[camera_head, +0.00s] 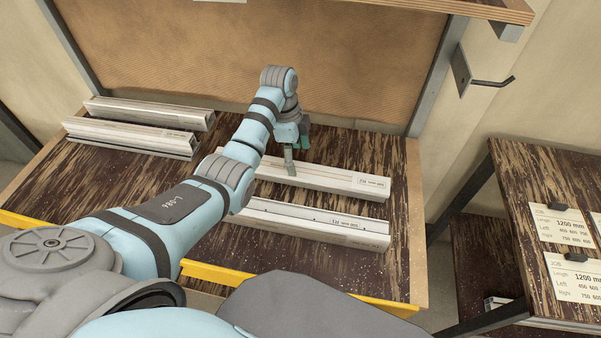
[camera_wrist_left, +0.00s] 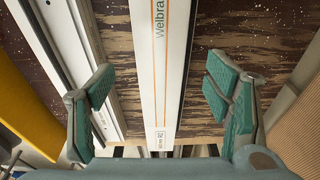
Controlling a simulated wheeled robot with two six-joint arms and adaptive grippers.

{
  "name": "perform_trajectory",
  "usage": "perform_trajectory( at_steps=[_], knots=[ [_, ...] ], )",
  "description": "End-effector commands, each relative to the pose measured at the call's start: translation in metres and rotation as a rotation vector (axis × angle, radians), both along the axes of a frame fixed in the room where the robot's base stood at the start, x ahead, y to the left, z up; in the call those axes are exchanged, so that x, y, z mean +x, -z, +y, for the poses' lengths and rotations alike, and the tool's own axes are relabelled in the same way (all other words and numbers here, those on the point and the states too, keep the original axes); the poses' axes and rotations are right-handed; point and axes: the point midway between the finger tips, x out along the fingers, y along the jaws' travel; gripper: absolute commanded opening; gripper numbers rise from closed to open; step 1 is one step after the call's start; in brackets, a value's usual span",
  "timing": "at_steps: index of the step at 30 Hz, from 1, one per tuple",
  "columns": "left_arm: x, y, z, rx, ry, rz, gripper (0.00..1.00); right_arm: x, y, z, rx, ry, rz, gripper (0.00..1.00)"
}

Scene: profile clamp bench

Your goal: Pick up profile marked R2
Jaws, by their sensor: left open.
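Two long white profiles lie on the right half of the bench: a far one (camera_head: 340,181) and a near one (camera_head: 310,225). My left gripper (camera_head: 291,160) is over the far profile, pointing down. In the left wrist view its fingers (camera_wrist_left: 160,105) are open, one on each side of a white profile (camera_wrist_left: 158,60) with an orange line and the letters "Welbra". A second profile (camera_wrist_left: 72,60) lies left of it. My right gripper is not in view.
More profiles (camera_head: 150,112) (camera_head: 130,136) lie on the bench's left half. The bench (camera_head: 385,152) has a yellow front edge and a brown back panel (camera_head: 350,60). A hook (camera_head: 492,82) sticks out at right. A side rack (camera_head: 520,170) holds job cards (camera_head: 562,225).

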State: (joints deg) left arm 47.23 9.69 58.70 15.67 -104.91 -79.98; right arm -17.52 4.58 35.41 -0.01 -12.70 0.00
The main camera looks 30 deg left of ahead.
Motion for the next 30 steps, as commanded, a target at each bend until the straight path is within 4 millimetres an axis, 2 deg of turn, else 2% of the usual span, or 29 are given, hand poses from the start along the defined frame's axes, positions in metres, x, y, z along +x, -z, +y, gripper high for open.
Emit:
perform_trajectory(
  at_steps=[1,5,12,20,30],
  knots=[
    [0.000,0.011,-0.002,-0.001,-0.001,0.003,0.72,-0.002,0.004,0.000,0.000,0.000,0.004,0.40],
    [0.000,0.026,-0.003,0.001,0.000,0.002,0.72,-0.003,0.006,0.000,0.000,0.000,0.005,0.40],
    [-0.002,0.070,-0.006,0.000,0.003,0.001,0.72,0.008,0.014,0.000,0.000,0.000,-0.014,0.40],
    [-0.002,0.074,-0.006,0.000,0.003,0.000,0.70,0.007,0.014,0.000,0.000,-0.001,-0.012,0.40],
    [-0.002,0.074,-0.006,0.001,0.003,0.001,0.16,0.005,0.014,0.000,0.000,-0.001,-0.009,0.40]
  ],
)
